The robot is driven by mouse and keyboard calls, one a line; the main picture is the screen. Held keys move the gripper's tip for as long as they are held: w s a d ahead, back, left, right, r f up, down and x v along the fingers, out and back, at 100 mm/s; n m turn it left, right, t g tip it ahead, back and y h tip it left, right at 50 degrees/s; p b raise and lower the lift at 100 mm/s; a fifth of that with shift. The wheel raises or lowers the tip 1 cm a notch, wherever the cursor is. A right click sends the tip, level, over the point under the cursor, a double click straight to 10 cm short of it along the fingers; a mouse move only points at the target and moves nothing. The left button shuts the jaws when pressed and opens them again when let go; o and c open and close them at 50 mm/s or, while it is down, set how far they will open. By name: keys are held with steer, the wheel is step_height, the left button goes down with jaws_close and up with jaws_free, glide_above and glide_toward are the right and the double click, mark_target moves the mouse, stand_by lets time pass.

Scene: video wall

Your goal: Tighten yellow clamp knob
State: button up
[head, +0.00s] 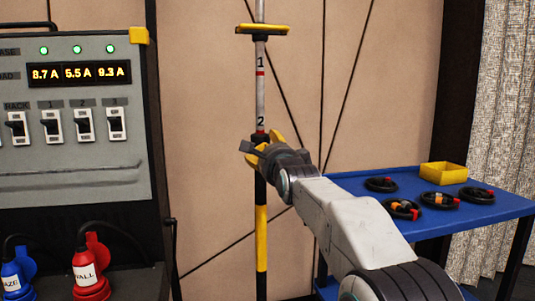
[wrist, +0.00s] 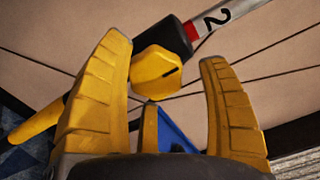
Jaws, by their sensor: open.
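The yellow clamp knob (wrist: 157,74) shows in the wrist view, with a dark line on its face. It sits beside a black collar (wrist: 163,38) on the pole, below the red band and the number 2. My gripper (wrist: 165,50) is open, with its yellow fingers spread to the left and right of the knob. I see no clear contact. In the head view my gripper (head: 262,147) is at the upright pole (head: 261,98), just below the 2 mark, and hides the knob there.
A blue table (head: 475,216) at right holds several black cable coils (head: 402,209) and a yellow tray (head: 443,173). A grey power panel (head: 75,125) with switches stands at left, with blue and red plugs (head: 91,266) below.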

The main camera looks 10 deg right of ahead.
steer(key=shift+s+a, duration=0.1)
steer(key=shift+a, duration=0.05)
steer(key=s, duration=1.1)
steer(key=shift+s, duration=0.4)
